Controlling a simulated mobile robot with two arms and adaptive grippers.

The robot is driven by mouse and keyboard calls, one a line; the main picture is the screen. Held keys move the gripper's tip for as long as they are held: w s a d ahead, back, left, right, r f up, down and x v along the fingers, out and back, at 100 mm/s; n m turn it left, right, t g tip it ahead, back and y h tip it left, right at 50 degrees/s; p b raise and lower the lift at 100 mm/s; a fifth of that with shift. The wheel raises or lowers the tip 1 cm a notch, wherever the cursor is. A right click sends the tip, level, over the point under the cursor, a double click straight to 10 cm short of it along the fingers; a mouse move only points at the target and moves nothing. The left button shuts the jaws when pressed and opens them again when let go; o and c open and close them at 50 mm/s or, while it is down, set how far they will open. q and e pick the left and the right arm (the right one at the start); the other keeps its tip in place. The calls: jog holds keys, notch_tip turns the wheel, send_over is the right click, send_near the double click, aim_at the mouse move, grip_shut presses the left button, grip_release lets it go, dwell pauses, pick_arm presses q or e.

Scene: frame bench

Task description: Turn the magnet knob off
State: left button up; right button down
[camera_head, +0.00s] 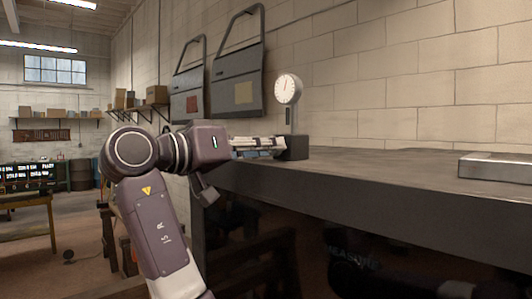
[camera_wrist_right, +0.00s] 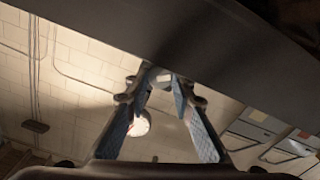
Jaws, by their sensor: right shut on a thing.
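The dial also shows in the right wrist view (camera_wrist_right: 140,124), beyond the fingers. My right gripper (camera_head: 276,145) reaches the left side of the base from the left. In the right wrist view its two blue-padded fingers (camera_wrist_right: 160,77) converge on a small pale piece, which seems to be the magnet knob (camera_wrist_right: 160,75). The knob is hidden in the head view. My left gripper is out of view.
The bench (camera_head: 400,168) has a dark front edge and a mostly clear top. A flat grey plate (camera_head: 498,166) lies at its right. Two car door frames (camera_head: 238,70) hang on the wall behind.

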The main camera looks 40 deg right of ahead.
jog(key=shift+r+n, duration=0.1)
jog(key=shift+n, duration=0.3)
jog(key=c, duration=1.7)
grip_release()
jog(key=shift+o, duration=0.2)
jog(key=a, duration=1.2)
jog(key=shift+s, duration=0.45)
